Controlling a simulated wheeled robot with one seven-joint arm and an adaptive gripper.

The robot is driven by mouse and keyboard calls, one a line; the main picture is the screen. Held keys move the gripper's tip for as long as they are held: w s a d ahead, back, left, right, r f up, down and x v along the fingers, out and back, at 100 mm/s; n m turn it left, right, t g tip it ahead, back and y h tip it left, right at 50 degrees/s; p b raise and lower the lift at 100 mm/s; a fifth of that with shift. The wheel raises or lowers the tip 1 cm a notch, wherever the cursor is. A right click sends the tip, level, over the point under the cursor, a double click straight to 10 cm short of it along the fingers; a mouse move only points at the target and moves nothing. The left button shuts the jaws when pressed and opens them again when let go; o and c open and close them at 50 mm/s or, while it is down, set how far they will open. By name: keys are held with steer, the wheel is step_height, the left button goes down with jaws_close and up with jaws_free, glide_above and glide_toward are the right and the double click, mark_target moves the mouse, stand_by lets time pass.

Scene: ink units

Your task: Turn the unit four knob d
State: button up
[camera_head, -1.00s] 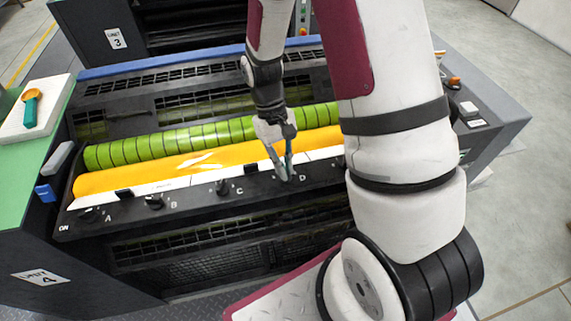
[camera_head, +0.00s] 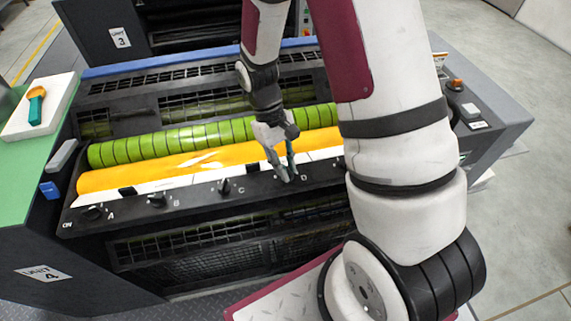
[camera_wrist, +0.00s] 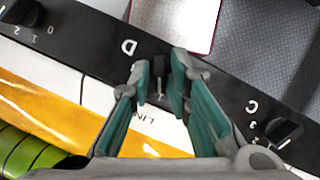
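Knob D (camera_wrist: 160,68), a small black knob on the dark control strip, shows in the wrist view between my fingertips, next to the white letter D. My gripper (camera_wrist: 158,78), with teal finger pads, is open around it, with a narrow gap visible on at least the left side. Whether a pad touches it I cannot tell. In the head view my gripper (camera_head: 288,177) reaches down to the strip just left of the letter D, and its fingers hide the knob. The unit 4 sign (camera_head: 43,273) is on the front left panel.
Knob C (camera_head: 224,187), knob B (camera_head: 157,200) and knob A (camera_head: 92,212) stand along the same strip to the left. A yellow roller (camera_head: 130,178) and a green roller (camera_head: 160,143) lie behind it. A green-handled tool (camera_head: 36,105) rests on a white pad at left.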

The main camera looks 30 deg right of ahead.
steer(key=shift+s, duration=0.1)
steer(key=shift+r, duration=0.25)
steer(key=v, duration=1.1)
steer(key=shift+r, duration=0.2)
steer(key=s+a+r+m+t+b, duration=0.2)
steer(key=s+r+t, duration=0.8)
steer(key=r, duration=0.7)
steer(key=s, duration=0.2)
steer(key=shift+s+r+y, duration=0.25)
steer(key=shift+y, duration=0.15)
